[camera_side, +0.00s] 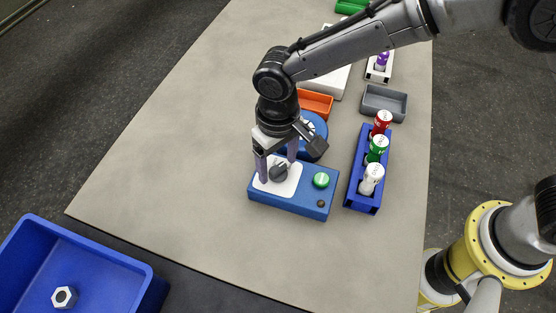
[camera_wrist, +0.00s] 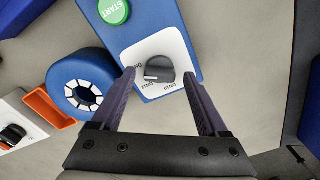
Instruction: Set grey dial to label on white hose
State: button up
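The grey dial (camera_side: 279,174) sits on a white plate (camera_side: 292,186) on top of a blue box (camera_side: 290,207). In the wrist view the dial (camera_wrist: 160,68) has a raised grip, with a pale mark at its left end. Small DN labels are printed around it; they look like DN10 and DN12, and another is partly hidden by the left finger. My gripper (camera_side: 277,168) is open; its purple fingers stand on either side of the dial, with gaps visible in the wrist view (camera_wrist: 159,77). I cannot make out a white hose or its label.
A green START button (camera_side: 321,180) is on the box. A blue ring-shaped part (camera_wrist: 82,84) stands close by. A blue rack (camera_side: 362,190) with red, green and white cans is to the right. Orange (camera_side: 316,103) and grey (camera_side: 384,102) trays lie behind. The table's left is clear.

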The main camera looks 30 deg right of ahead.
aim_at(278, 167)
dwell(0.3)
notch_tip(278, 167, up, 14)
jog(key=shift+f, duration=0.15)
dwell(0.4)
